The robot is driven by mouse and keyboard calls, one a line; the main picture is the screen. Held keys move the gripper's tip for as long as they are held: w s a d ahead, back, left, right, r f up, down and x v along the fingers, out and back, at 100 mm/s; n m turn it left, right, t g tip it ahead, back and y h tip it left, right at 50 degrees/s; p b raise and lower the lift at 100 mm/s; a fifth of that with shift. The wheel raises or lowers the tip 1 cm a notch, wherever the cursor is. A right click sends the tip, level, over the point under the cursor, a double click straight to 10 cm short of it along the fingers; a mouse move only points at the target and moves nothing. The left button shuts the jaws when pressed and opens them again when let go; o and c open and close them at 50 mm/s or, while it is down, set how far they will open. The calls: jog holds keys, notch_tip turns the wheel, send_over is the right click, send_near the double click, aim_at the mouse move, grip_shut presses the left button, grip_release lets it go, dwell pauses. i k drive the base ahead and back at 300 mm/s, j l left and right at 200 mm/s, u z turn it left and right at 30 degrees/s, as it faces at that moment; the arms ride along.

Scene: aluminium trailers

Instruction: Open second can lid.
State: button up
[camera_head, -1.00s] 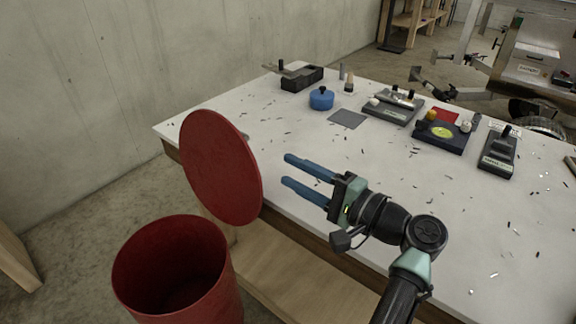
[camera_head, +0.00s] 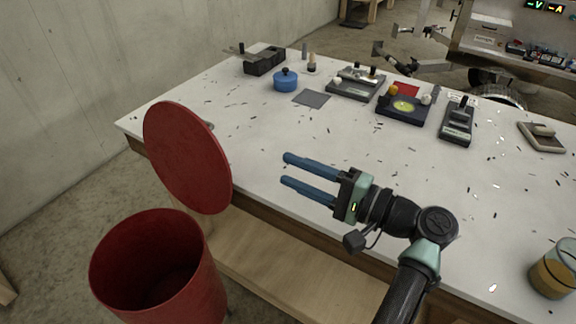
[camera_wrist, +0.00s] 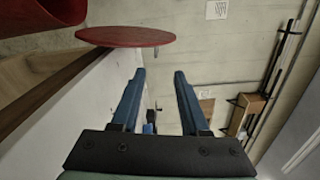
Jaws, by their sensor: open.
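A red can (camera_head: 160,268) stands on the floor in front of the table at the lower left of the head view. Its red lid (camera_head: 187,157) stands raised and tilted beside the table edge, and the can's mouth is uncovered. The lid also shows at the top of the wrist view (camera_wrist: 125,37), with part of the can (camera_wrist: 62,10) at the upper left corner. My gripper (camera_head: 287,169) is open and empty, with its two blue fingers pointing left toward the lid. It is to the right of the lid and apart from it.
The white table (camera_head: 250,150) holds a blue pot (camera_head: 285,82), a dark record-player-like device (camera_head: 404,108), a grey device (camera_head: 457,122) and a jar (camera_head: 555,270) at the right. Small dark scraps are scattered over it. A concrete wall (camera_head: 60,80) rises at the left.

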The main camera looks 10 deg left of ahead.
aim_at(182, 149)
jog(key=i+l+u, duration=0.25)
jog(key=i, duration=0.2)
jog(key=i+l+u, duration=0.1)
jog(key=i+u, duration=0.15)
jog(key=i, duration=0.15)
